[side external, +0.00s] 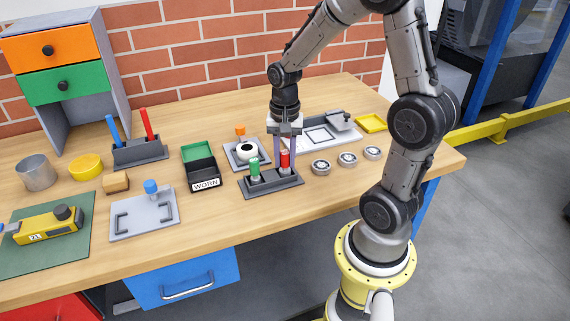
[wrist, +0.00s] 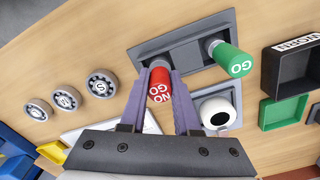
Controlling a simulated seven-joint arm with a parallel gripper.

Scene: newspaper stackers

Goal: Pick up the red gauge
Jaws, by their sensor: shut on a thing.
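The red gauge (side external: 285,162) stands upright at the right-hand side of the dark grey two-slot holder (side external: 262,190). In the wrist view the red gauge (wrist: 159,86) shows its "NO GO" end between my purple fingers. My gripper (side external: 284,150) points straight down and is shut on the red gauge. Its fingers (wrist: 159,74) sit on either side of it. The gauge's lower end is at the holder; I cannot tell whether it is raised from its slot. The green "GO" gauge (side external: 254,170) stands in the other slot, and also shows in the wrist view (wrist: 232,62).
A white round part on a grey plate (side external: 262,163) stands just behind the holder. Several metal rings (side external: 321,167) lie to its right. Bare wood lies in front of the holder.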

